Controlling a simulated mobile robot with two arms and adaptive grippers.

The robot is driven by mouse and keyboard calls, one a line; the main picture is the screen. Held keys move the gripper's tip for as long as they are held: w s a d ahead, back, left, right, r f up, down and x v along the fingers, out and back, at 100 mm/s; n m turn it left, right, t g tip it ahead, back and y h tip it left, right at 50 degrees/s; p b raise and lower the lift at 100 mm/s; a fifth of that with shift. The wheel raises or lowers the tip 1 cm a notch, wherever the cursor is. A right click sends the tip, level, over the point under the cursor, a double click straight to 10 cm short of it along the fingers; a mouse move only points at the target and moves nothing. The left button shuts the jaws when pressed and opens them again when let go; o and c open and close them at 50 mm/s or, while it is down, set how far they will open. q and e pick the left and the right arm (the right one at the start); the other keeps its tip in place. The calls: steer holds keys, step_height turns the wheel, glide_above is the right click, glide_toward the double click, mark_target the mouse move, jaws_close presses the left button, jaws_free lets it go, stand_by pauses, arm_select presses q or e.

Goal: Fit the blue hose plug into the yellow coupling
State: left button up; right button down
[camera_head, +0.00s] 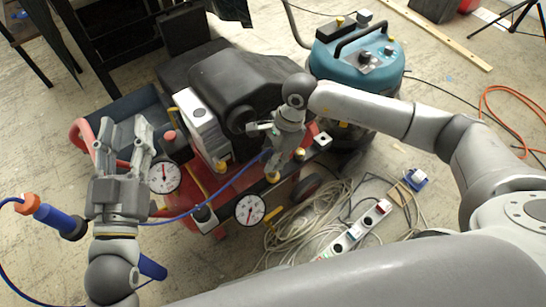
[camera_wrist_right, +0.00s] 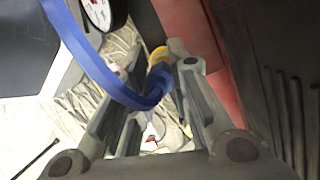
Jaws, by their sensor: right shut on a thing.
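My right gripper (camera_head: 272,163) reaches down over the red compressor cart and is shut on the blue hose plug, which the fingers mostly hide in the head view. In the right wrist view, the blue hose (camera_wrist_right: 95,65) loops between the right gripper's fingers (camera_wrist_right: 156,62) to a yellow ring, the yellow coupling (camera_wrist_right: 158,54), at the fingertips. The yellow coupling also shows in the head view (camera_head: 272,177), just below the fingertips. I cannot tell whether the plug is inside it. My left gripper (camera_head: 122,140) is open and empty at the cart's left end.
Two round gauges (camera_head: 164,177) (camera_head: 249,209) face up along the cart's front. A black motor cover (camera_head: 235,80) and a teal vacuum (camera_head: 355,60) stand behind. Coiled cables and a power strip (camera_head: 355,230) lie on the floor. A blue cylinder with an orange end (camera_head: 55,218) is beside my left wrist.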

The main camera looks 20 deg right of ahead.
arm_select(q)
steer(key=shift+s+r+t, duration=0.15)
steer(key=shift+r+t, duration=0.15)
steer(key=shift+r, duration=0.4)
arm_select(e)
steer(key=shift+f, duration=0.15)
arm_select(q)
steer(key=shift+r, duration=0.25)
steer(key=shift+s+d+r+t+h+b, duration=0.1)
steer(key=shift+s+r+t+h+b, duration=0.25)
steer(key=shift+r+t, duration=0.2)
arm_select(e)
steer(key=shift+f, duration=0.25)
steer(key=c, duration=1.3)
jaws_free()
arm_select(q)
steer(key=shift+r, duration=0.1)
arm_select(e)
steer(key=v, duration=1.2)
steer(key=shift+r, duration=0.1)
